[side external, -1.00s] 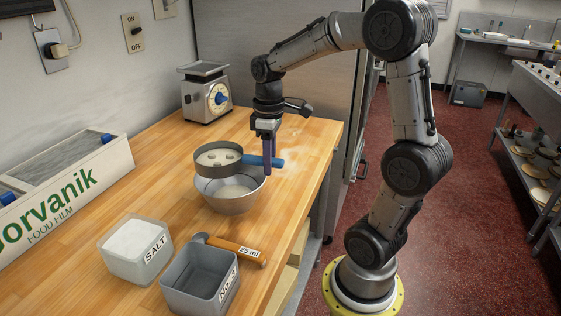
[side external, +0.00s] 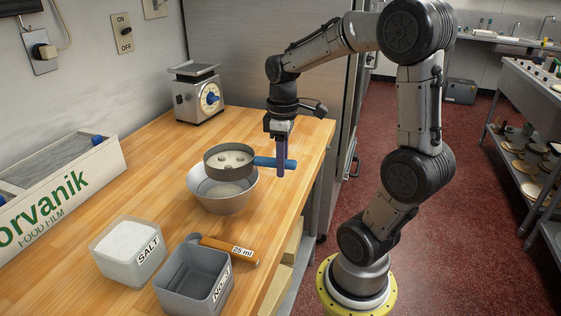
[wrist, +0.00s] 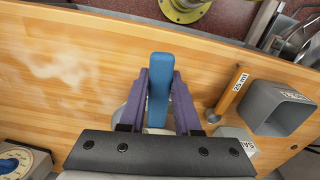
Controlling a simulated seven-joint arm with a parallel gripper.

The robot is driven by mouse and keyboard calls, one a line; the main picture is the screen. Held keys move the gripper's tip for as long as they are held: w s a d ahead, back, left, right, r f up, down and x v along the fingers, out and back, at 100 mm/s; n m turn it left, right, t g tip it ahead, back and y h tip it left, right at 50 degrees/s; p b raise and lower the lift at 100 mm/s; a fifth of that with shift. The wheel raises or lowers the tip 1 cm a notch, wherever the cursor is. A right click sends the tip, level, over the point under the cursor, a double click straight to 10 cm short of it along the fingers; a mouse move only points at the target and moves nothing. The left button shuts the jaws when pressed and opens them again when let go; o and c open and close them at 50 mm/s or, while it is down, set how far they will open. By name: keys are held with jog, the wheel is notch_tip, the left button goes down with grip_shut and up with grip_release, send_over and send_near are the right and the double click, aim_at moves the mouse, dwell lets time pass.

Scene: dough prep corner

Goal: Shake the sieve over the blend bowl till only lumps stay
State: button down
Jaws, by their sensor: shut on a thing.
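The sieve (side external: 226,173) is a round grey drum with a blue handle (side external: 266,161). My gripper (side external: 281,165) is shut on that handle, and the blue handle (wrist: 159,85) also shows between the purple fingers in the wrist view. Several pale lumps (side external: 233,158) lie in the sieve, with greyish bottom showing between them. The sieve is level above the metal blend bowl (side external: 222,204), set a little toward the bowl's right side. Pale powder (side external: 206,188) shows at the bowl's left. The sieve hides the rest of the bowl's inside.
A salt tub (side external: 128,257), a grey tub (side external: 193,296) and an orange-handled 25 ml scoop (side external: 230,248) stand in front. A scale (side external: 196,98) is behind. A film box (side external: 60,200) is at left. White dust (wrist: 70,75) marks the table in the wrist view.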

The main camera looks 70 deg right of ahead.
aim_at(262, 158)
jog(key=w, duration=0.5)
jog(key=shift+a, duration=0.3)
jog(key=s, duration=0.5)
jog(key=shift+s+d, duration=0.1)
jog(key=shift+d, duration=0.25)
jog(key=shift+w+a, duration=0.15)
jog(key=shift+w, duration=1.15)
jog(key=shift+w+a, duration=0.15)
jog(key=shift+w, duration=1.1)
